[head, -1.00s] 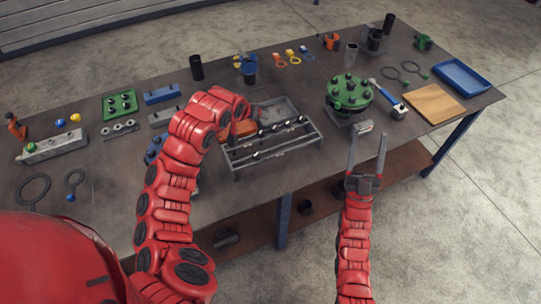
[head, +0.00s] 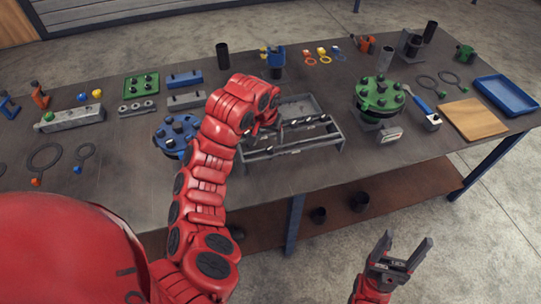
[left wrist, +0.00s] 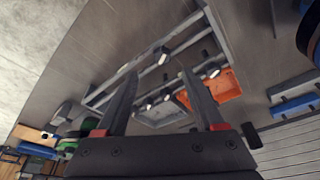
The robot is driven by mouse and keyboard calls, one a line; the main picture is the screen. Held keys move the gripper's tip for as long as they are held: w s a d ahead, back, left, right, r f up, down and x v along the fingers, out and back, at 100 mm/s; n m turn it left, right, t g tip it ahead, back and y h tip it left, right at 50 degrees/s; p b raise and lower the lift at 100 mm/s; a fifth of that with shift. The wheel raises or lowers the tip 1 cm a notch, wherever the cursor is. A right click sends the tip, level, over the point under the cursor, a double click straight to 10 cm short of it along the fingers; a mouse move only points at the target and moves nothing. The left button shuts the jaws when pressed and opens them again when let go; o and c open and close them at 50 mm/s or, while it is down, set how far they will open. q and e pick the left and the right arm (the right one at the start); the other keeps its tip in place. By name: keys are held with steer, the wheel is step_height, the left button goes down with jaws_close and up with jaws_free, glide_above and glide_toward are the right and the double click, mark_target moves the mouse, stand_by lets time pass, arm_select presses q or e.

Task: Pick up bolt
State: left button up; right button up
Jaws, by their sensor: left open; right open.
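Several dark bolts with pale ends lie in a row along a grey metal rack (head: 292,160) at the middle of the table. One bolt (head: 290,143) shows in the head view, and another bolt (left wrist: 163,57) shows in the left wrist view. My left gripper (left wrist: 160,84) is open and empty, its two fingers pointing toward the rack and bolts. My right gripper (head: 404,250) is open and empty, in front of the table's front edge.
A green flange (head: 380,96) with bolts stands right of the rack, and a blue flange (head: 176,134) stands left of it. An orange bin (left wrist: 213,90) lies beside the rack. A wooden board (head: 474,118) and blue tray (head: 507,95) are far right.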

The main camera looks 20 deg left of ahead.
mark_target(270, 148)
arm_select(q)
steer(key=shift+x, duration=0.9)
steer(key=shift+f+p, duration=0.4)
steer(key=shift+p, duration=0.15)
steer(key=p+x, duration=0.2)
steer(key=x, duration=0.1)
steer(key=shift+a, duration=0.15)
steer(key=shift+x, duration=0.85)
jaws_close()
